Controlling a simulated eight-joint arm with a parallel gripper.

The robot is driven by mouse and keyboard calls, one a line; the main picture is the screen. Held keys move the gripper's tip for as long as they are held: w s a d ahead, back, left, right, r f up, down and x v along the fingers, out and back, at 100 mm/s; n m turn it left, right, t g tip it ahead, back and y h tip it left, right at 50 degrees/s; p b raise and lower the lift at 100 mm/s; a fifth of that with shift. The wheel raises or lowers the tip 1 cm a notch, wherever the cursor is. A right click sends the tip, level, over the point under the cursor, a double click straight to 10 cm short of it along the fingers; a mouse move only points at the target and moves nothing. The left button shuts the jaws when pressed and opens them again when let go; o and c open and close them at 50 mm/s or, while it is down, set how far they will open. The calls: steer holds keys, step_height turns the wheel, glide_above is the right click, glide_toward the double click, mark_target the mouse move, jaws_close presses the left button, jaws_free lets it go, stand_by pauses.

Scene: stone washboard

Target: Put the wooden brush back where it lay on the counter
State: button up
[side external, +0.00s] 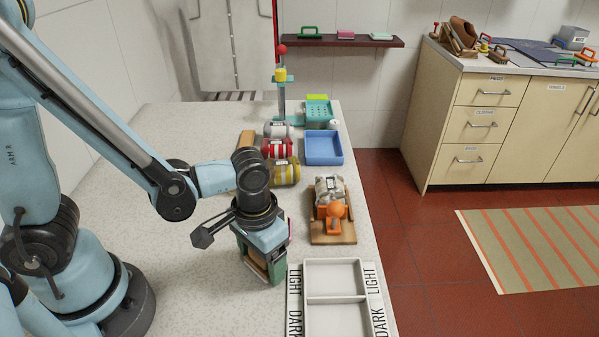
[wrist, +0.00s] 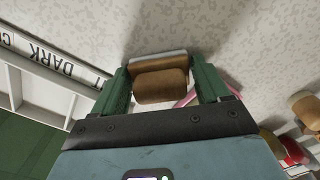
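The wooden brush (wrist: 160,86) is a brown block with a pale strip along its far edge. In the side view my gripper (side external: 262,258) points down at the counter (side external: 190,245), left of the white divided tray. The brush (side external: 257,262) shows there only as a brown patch, mostly hidden by the fingers. I cannot tell whether it touches the counter.
The white tray (side external: 335,299) with LIGHT and DARK labels is close on the right. An orange-and-grey item on a wooden board (side external: 345,234) lies beyond it. Striped rolls (side external: 279,149) and a blue tray (side external: 323,148) stand farther back. A thin pink thing (wrist: 187,98) shows behind the brush.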

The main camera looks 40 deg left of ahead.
steer(key=shift+r, duration=0.15)
steer(key=shift+r, duration=6)
steer(key=w+a+r+t, duration=0.1)
steer(key=w+a+t, duration=0.3)
steer(key=a+t, duration=0.3)
steer(key=a, duration=0.3)
steer(key=shift+a+r, duration=0.3)
steer(key=shift+w, duration=0.1)
